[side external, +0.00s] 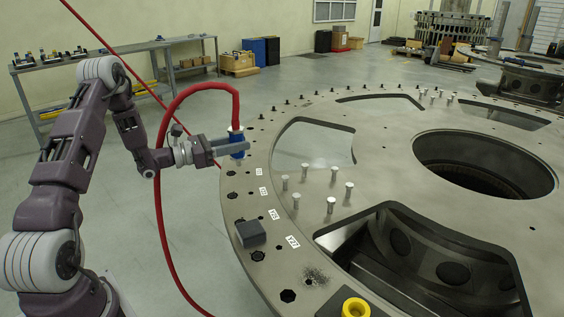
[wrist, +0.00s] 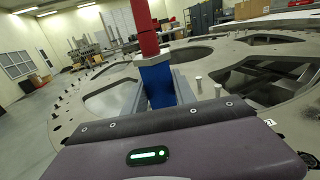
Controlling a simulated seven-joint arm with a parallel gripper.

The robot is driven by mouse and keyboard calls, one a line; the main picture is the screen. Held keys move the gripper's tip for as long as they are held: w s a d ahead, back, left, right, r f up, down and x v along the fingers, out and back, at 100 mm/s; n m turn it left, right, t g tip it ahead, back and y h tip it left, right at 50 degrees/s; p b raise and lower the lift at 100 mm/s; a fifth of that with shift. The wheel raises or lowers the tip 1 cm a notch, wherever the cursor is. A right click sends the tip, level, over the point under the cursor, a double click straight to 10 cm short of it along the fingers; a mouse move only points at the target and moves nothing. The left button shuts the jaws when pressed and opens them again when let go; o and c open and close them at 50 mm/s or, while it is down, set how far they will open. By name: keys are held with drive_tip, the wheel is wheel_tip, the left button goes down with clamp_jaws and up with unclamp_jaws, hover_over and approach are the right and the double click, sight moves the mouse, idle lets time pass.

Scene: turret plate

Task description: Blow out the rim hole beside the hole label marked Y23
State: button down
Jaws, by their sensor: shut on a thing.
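My gripper (side external: 236,148) is shut on a blue air nozzle (side external: 237,137) with a red hose (side external: 186,92) rising from its top. It holds the nozzle roughly upright over the plate's rim. In the wrist view the blue body (wrist: 158,86) stands between the fingers; its lower end is hidden there. White hole labels run along the rim of the turret plate (side external: 390,160). The nearest reads Y27 (side external: 292,242), and one before it looks like Y25 (side external: 273,214). A smaller label (side external: 263,190) farther up is too small to read surely. Dark rim holes (side external: 232,195) lie beside the labels.
A dark block (side external: 250,233) sits on the rim near the labels. Dark specks (side external: 315,276) lie on the plate near a yellow ring (side external: 356,307). Several upright pins (side external: 331,205) stand inward of the labels. Large cut-outs and a central opening (side external: 485,165) break the plate.

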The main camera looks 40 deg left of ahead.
drive_tip(key=shift+n+y, duration=0.3)
drive_tip(key=shift+y, duration=0.2)
drive_tip(key=a+f, duration=0.1)
drive_tip(key=f, duration=0.2)
drive_tip(key=a+f, duration=0.1)
drive_tip(key=f, duration=0.3)
drive_tip(key=s+a+f, duration=0.1)
drive_tip(key=f, duration=0.2)
drive_tip(key=shift+a+f, duration=0.1)
drive_tip(key=shift+f, duration=0.3)
drive_tip(key=shift+s+f, duration=0.15)
drive_tip(key=shift+f, duration=0.6)
idle(1.8)
wheel_tip(320, 180, up, 8)
drive_tip(key=shift+r, duration=0.15)
idle(0.5)
